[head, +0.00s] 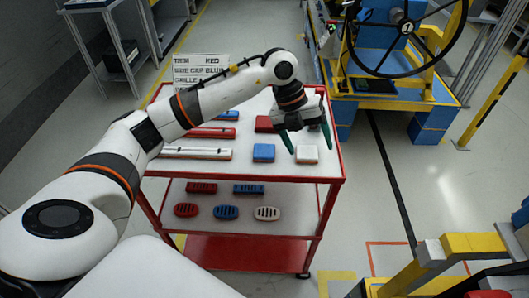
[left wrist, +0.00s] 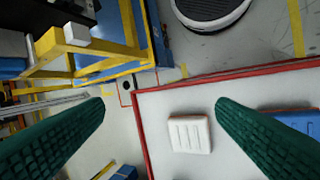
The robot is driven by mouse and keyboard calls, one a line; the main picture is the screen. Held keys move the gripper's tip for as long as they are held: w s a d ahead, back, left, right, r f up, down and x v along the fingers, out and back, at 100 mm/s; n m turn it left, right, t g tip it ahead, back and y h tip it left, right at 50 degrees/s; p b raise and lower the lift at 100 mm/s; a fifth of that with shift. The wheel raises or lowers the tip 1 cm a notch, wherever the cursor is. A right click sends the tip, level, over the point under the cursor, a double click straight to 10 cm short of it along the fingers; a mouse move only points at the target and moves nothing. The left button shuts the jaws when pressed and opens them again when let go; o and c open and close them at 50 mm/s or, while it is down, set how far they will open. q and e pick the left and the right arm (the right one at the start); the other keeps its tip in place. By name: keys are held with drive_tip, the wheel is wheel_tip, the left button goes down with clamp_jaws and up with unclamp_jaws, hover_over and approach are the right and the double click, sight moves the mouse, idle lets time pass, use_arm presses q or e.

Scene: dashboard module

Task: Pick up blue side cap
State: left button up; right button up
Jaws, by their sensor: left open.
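The blue side cap (head: 264,152) lies on the top shelf of a red-framed cart, left of a white cap (head: 307,154). In the left wrist view the blue cap (left wrist: 302,121) is at the right edge, partly hidden by a finger. The white cap (left wrist: 190,134) lies between and below the fingertips there. My left gripper (head: 311,151) is open and empty, its green fingers pointing down over the white cap, right of the blue one. In the left wrist view its fingertips (left wrist: 160,102) are wide apart. My right gripper is not in view.
A red cap (head: 264,124) and long trim pieces (head: 197,153) share the top shelf. The lower shelf (head: 185,225) holds red, blue and white slotted parts. A sign (head: 200,69) stands at the cart's back. A blue machine with a wheel (head: 400,75) stands behind right.

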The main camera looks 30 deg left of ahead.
use_arm(q)
drive_tip(key=a+r+n+y, duration=0.25)
drive_tip(key=a+y, duration=0.25)
drive_tip(key=a, duration=0.6)
drive_tip(key=p, duration=0.2)
hover_over(264, 151)
drive_tip(key=shift+g, duration=0.4)
drive_tip(key=f, duration=0.5)
drive_tip(key=shift+w+d+f, duration=0.15)
drive_tip(key=shift+w+d, duration=0.05)
drive_tip(key=shift+w, duration=0.1)
drive_tip(key=shift+f, duration=0.6)
drive_tip(key=shift+s+f, duration=0.15)
drive_tip(key=shift+f, duration=0.2)
drive_tip(key=f, duration=0.1)
drive_tip(key=f+p, duration=0.1)
drive_tip(key=f, duration=0.1)
drive_tip(key=shift+s+a+f, duration=0.2)
drive_tip(key=shift+f, duration=0.5)
drive_tip(key=shift+c, duration=0.3)
